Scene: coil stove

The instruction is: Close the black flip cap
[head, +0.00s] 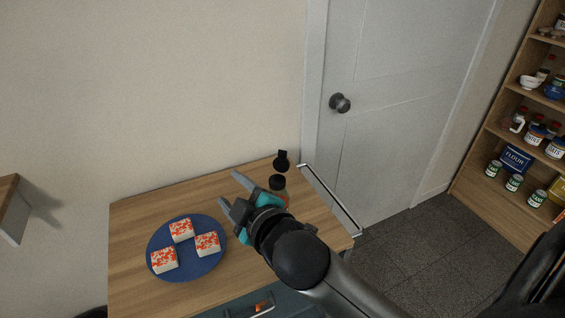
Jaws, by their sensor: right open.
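A small bottle (285,198) with reddish contents stands near the back right of the wooden table. It has a black top (277,181). The black flip cap (282,161) shows just above that top and appears to stand open; the hinge is too small to make out. My right gripper (231,189) is open and empty, just left of the bottle, its fingers pointing up and left. The bottle's lower part is partly hidden behind the gripper. I cannot tell whether they touch. My left gripper is not in view.
A blue plate (188,269) with three white blocks topped in red sits left of my gripper on the wooden table (135,217). A metal rail (330,198) runs along the table's right edge. A grey door (400,110) and stocked shelves (500,212) stand beyond.

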